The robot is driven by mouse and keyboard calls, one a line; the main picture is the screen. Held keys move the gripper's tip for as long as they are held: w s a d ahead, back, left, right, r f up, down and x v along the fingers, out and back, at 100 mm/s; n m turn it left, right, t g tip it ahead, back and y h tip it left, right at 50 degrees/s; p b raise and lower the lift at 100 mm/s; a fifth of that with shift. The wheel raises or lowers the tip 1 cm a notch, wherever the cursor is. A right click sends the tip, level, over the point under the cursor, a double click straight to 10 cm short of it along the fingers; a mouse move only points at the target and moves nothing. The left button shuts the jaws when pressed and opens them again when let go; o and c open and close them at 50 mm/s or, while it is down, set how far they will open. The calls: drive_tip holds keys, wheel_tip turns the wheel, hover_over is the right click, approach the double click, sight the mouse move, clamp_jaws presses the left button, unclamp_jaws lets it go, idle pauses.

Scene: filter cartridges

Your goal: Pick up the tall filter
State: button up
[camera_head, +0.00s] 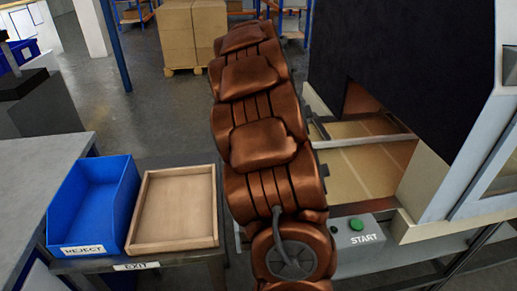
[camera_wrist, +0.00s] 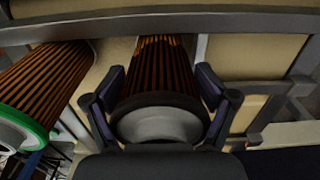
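In the wrist view a filter (camera_wrist: 162,75) with brown pleats, a black rim and a grey end cap lies between the two fingers of my gripper (camera_wrist: 162,88). The fingers stand on either side of it and look slightly apart from its sides, so the gripper looks open around it. A second brown pleated filter (camera_wrist: 45,85) with a green rim and white end lies to the left, outside the fingers. The far ends of both are cut off or hidden, so I cannot compare their lengths. In the head view my arm hides the gripper and the filters.
A grey bar (camera_wrist: 250,22) crosses beyond the filters in the wrist view. In the head view a blue REJECT bin (camera_head: 92,205) and an empty wooden tray (camera_head: 176,205) stand at left. A machine with a dark panel (camera_head: 410,60) and a START box (camera_head: 358,245) is at right.

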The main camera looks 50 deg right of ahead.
drive_tip(key=shift+f, duration=0.1)
drive_tip(key=c, duration=0.3)
drive_tip(key=shift+r+p, duration=0.35)
drive_tip(key=shift+r, duration=0.15)
drive_tip(key=shift+c, duration=0.8)
wheel_tip(320, 180, up, 7)
drive_tip(key=p, duration=0.4)
drive_tip(key=shift+f, duration=0.2)
drive_tip(key=c, duration=0.4)
drive_tip(key=s+a, duration=0.1)
drive_tip(key=s, duration=0.5)
drive_tip(key=s+a+b, duration=0.1)
drive_tip(key=s, duration=0.5)
drive_tip(key=s+a, duration=0.1)
drive_tip(key=s, duration=0.4)
drive_tip(key=shift+s+f+b, duration=0.25)
drive_tip(key=shift+s+b, duration=0.1)
drive_tip(key=shift+s, duration=0.05)
drive_tip(key=shift+c, duration=0.2)
